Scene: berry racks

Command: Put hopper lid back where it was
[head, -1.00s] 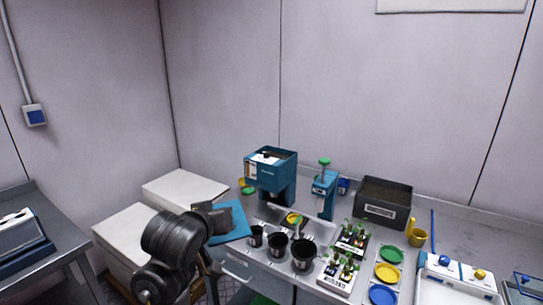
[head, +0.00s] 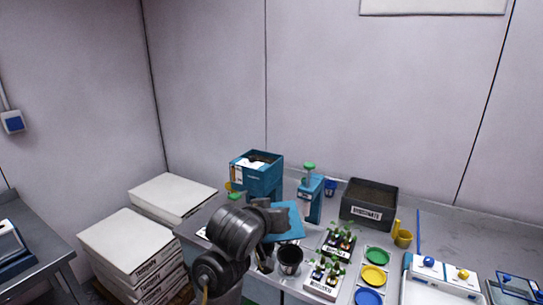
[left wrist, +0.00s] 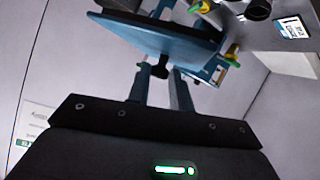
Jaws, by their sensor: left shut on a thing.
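The hopper lid (head: 289,222) is a flat blue plate held in the air above the bench, in front and to the right of the hopper. My left gripper (head: 276,214) is shut on it. In the left wrist view the lid (left wrist: 165,36) is tilted, and the fingers of my left gripper (left wrist: 160,74) close on its small black knob. The hopper (head: 258,177) is a teal box at the back of the bench. Its top is open and dark material shows inside. My right gripper is not in view.
A teal press with a green knob (head: 309,189) stands right of the hopper. A dark substrate bin (head: 368,218) is further right. A black pot (head: 290,260), seedling trays and coloured discs (head: 374,276) fill the bench front. White boxes (head: 132,245) are stacked at left.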

